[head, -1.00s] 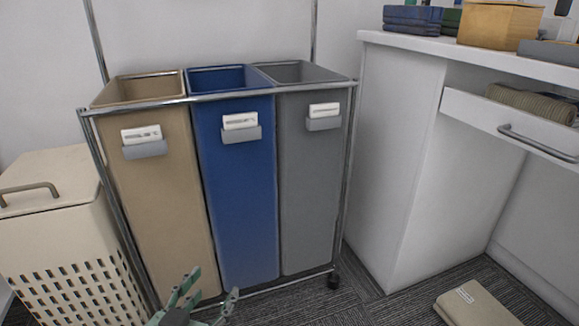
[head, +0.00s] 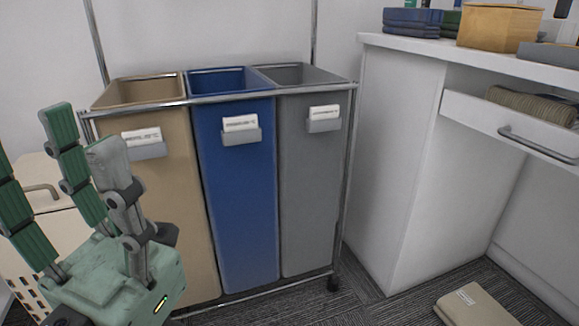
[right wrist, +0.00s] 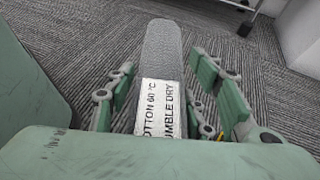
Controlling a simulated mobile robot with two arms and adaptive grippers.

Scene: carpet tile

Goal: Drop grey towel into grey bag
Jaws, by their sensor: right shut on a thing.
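The grey towel (right wrist: 163,52) is folded, with a white care label reading partly "60 °C" and "tumble dry". It shows only in the right wrist view, above the carpet. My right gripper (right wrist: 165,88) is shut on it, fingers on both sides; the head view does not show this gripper. The grey bag (head: 310,185) is the rightmost of three tall bags in a metal frame, upright and open at the top, with a white tag. Its inside is mostly hidden. My left gripper (head: 75,150) is open and empty, raised at the left in front of the beige bag.
The blue bag (head: 237,190) and beige bag (head: 172,215) stand left of the grey one. A metal rail (head: 225,97) runs along their front top. A white counter (head: 400,160) with a drawer stands right. A beige folded item (head: 475,306) lies on the carpet.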

